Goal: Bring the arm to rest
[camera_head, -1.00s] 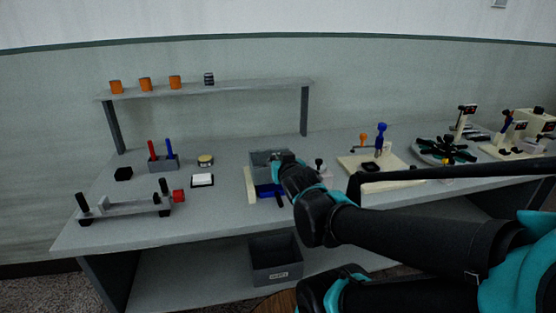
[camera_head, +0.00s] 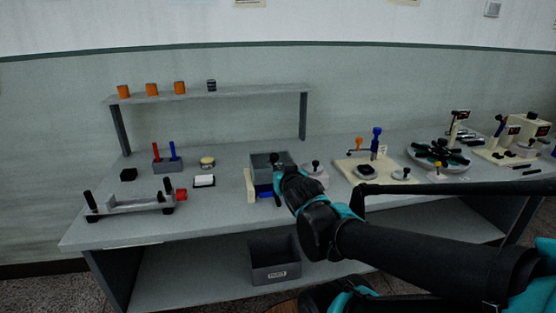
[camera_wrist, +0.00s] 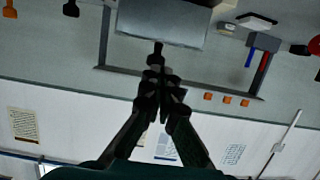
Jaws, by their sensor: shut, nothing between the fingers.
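My arm reaches in from the right in the head view, with its end in front of the grey bin on the workbench. My gripper shows in the wrist view (camera_wrist: 158,55), its dark fingers together and empty. The wrist picture is upside down, and the fingers appear against the grey bin (camera_wrist: 165,20) and the bench. In the head view the fingers are hard to make out behind the wrist. I cannot tell how far they are from the bin.
The workbench (camera_head: 130,230) holds a grey bin (camera_head: 262,160), a black-posted stand (camera_head: 130,203), a holder with red and blue tools (camera_head: 167,164) and fixtures at right (camera_head: 375,168). A shelf (camera_head: 240,91) carries orange cylinders. Another bin (camera_head: 274,260) sits below.

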